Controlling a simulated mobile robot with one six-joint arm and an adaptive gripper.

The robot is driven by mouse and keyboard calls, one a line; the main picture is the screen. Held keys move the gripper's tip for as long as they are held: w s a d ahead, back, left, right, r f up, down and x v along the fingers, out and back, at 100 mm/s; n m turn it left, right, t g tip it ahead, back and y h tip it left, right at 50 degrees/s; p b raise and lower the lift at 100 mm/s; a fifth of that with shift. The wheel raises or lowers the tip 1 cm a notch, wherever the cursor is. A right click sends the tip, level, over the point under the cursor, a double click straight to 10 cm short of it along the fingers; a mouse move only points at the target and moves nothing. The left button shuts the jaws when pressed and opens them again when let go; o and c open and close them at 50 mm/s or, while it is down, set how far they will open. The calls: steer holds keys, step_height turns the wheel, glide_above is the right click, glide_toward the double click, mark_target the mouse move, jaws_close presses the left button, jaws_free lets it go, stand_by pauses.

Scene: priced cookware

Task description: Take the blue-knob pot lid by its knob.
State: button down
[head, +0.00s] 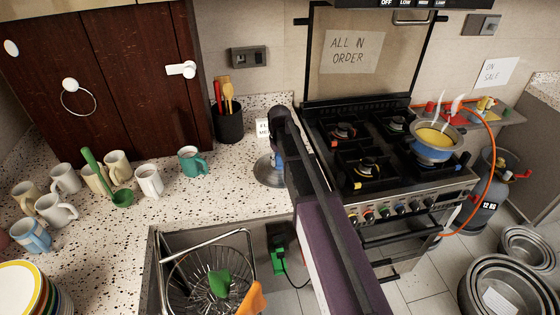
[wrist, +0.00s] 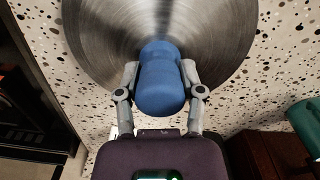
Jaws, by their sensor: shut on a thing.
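The pot lid (wrist: 105,35) is a round brushed-metal disc with a blue knob (wrist: 160,80). In the wrist view my gripper (wrist: 160,85) has one finger on each side of the knob and is shut on it. In the head view the lid (head: 268,173) is at the right end of the speckled counter, close to the stove. My arm covers much of it there, and only a little of the knob (head: 277,147) shows. I cannot tell whether the lid touches the counter.
The stove (head: 390,165) stands right of my arm, with a steaming pot (head: 435,143) on it. A dark utensil holder (head: 228,123) stands behind the lid. Several mugs, including a green one (head: 191,162), stand to the left. A wire basket (head: 210,275) is in front.

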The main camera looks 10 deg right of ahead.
steer(key=shift+r+p, duration=1.65)
steer(key=shift+r, duration=0.15)
steer(key=s+d, duration=0.1)
steer(key=s, duration=1.5)
steer(key=shift+d+r+p, duration=0.25)
steer(key=shift+r+p, duration=0.15)
steer(key=shift+r, duration=0.1)
